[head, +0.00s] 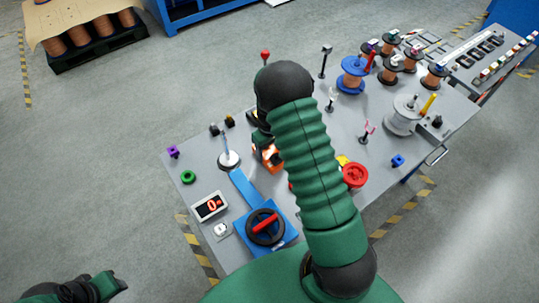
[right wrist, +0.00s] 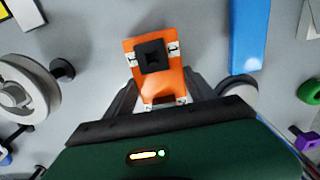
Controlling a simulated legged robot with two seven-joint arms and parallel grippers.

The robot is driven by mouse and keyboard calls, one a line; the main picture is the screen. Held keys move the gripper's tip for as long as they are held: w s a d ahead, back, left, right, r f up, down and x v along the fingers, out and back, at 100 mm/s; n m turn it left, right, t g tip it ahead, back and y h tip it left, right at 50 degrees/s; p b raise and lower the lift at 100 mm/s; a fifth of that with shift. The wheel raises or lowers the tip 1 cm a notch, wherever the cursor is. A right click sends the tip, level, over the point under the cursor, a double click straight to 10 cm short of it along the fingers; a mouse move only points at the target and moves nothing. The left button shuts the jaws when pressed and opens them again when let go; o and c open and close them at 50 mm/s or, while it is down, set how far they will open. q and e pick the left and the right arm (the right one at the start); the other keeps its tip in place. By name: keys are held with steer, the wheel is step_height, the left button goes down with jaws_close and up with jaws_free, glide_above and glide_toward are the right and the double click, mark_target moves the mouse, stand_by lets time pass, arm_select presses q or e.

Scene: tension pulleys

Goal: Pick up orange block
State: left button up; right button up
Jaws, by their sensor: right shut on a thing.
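The orange block (head: 272,158) shows in the head view just left of my right arm, above the grey table. In the right wrist view the orange block (right wrist: 178,80) stands between the two dark fingers of my right gripper (right wrist: 162,92), with a black square piece on its face and white labels at its corners. My right gripper is shut on it. In the head view my right arm hides part of the gripper and block. A green and black part of my left arm (head: 95,289) shows at the bottom left, and its jaws are not clear.
Several spools stand at the back right, including a blue one (head: 353,73).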

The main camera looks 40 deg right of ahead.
jaws_close()
steer(key=shift+d, duration=0.1)
steer(key=shift+d, duration=0.1)
